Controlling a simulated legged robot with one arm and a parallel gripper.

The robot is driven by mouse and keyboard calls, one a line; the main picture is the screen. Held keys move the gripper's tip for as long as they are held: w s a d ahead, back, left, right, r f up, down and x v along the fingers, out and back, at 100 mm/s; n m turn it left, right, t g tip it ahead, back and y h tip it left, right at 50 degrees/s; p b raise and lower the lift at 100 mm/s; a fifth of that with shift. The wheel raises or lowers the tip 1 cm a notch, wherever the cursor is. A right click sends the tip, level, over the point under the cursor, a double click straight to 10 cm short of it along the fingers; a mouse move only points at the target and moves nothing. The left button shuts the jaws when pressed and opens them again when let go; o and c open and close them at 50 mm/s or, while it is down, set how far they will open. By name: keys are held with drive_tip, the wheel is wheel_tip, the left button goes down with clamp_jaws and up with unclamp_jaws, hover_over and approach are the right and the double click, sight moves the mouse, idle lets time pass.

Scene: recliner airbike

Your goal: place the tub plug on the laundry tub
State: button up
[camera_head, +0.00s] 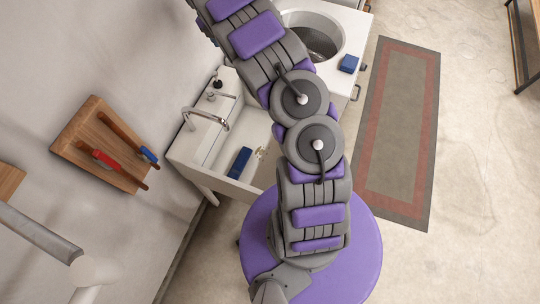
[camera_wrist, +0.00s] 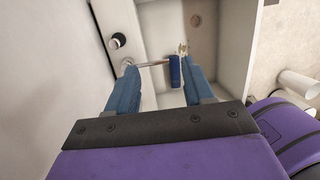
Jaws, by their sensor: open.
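The white laundry tub (camera_head: 182,152) stands against the wall, with a curved metal faucet (camera_head: 205,115). It fills much of the wrist view (camera_wrist: 232,40). A small dark round item (camera_head: 217,85), perhaps the tub plug, is on the ledge at the wall side. A dark round piece with a pale rim (camera_wrist: 118,40) at the left of the wrist view may be the same item; I cannot tell for certain. My gripper (camera_wrist: 160,66) is open above the tub, with its blue fingers apart and nothing clearly held. In the head view it is out of frame.
A blue block-like item (camera_head: 240,162) lies in the tub, also in the wrist view (camera_wrist: 176,72), beside a small beige item (camera_head: 262,152). A white washer (camera_head: 358,30) stands beyond. A wooden tool board (camera_head: 90,150) hangs on the wall. The floor by the rug (camera_head: 395,130) is clear.

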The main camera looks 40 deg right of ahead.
drive_tip(key=s+a+r+m, duration=0.2)
drive_tip(key=s+r+m, duration=0.55)
drive_tip(key=s, duration=0.25)
drive_tip(key=s+a+r+m, duration=0.2)
drive_tip(key=s+r+m, duration=0.4)
drive_tip(key=s+r, duration=0.3)
drive_tip(key=s+a+m, duration=0.3)
drive_tip(key=s, duration=0.7)
drive_tip(key=s+a+f+m+g+y, duration=0.1)
drive_tip(key=s+a+m, duration=0.3)
drive_tip(key=s, duration=0.6)
drive_tip(key=s+a+f+m+y, duration=0.1)
drive_tip(key=s+a+m, duration=0.3)
drive_tip(key=s, duration=0.6)
drive_tip(key=shift+s+a, duration=0.2)
drive_tip(key=shift+m, duration=0.25)
